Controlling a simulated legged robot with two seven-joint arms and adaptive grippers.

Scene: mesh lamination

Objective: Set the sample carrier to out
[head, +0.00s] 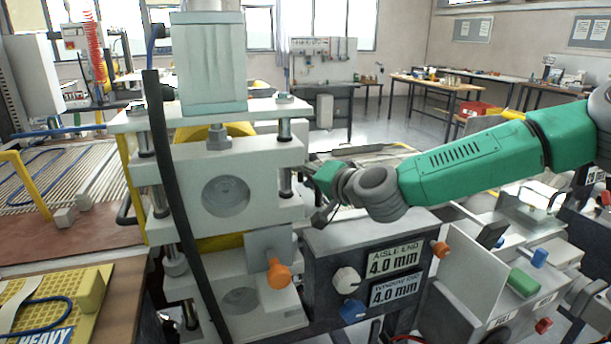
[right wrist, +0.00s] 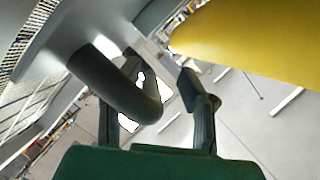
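I cannot single out the sample carrier for certain. In the right wrist view a thick dark grey bent handle (right wrist: 120,90) sticks out from a pale plate (right wrist: 60,40), which may be part of it. My right gripper (right wrist: 155,100) has its two dark fingers spread apart. The handle's curved end lies in front of the left finger and partly between the fingers; contact cannot be told. In the head view my right gripper (head: 320,205) is at the right side of the white press (head: 255,165), and its fingertips are small and partly hidden. My left gripper is out of view.
A dark control box (head: 365,265) with two 4.0 mm labels and several coloured knobs stands below my right arm. An orange knob (head: 278,272) juts from the press front. A black hose (head: 165,170) runs down the press. A yellow cylinder (right wrist: 250,40) is close above the right finger.

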